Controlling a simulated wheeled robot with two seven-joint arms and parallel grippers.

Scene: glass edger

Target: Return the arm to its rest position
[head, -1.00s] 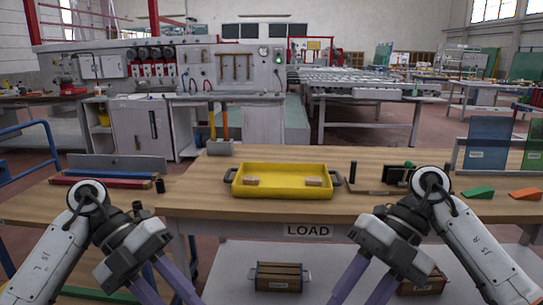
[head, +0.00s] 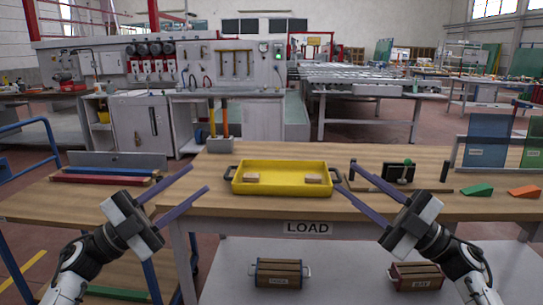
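My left gripper (head: 199,178) is at the left front of the workbench, its two long purple fingers spread apart with nothing between them. My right gripper (head: 345,174) is at the right, its two purple fingers also spread and empty. Both arms come up from the lower corners, and the fingers slant inward and away from me. The yellow tray (head: 280,190) lies on the bench between the grippers, with two small wooden blocks in it. The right fingertips overlap the tray's right handle in the picture; I cannot tell whether they touch.
The wooden bench (head: 420,208) carries a dark device with a green knob (head: 398,172), a green wedge (head: 477,190) and an orange wedge (head: 524,191). Red and blue bars (head: 105,175) lie at the left. Two wooden boxes, one (head: 278,273) in the middle, stand on the lower shelf.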

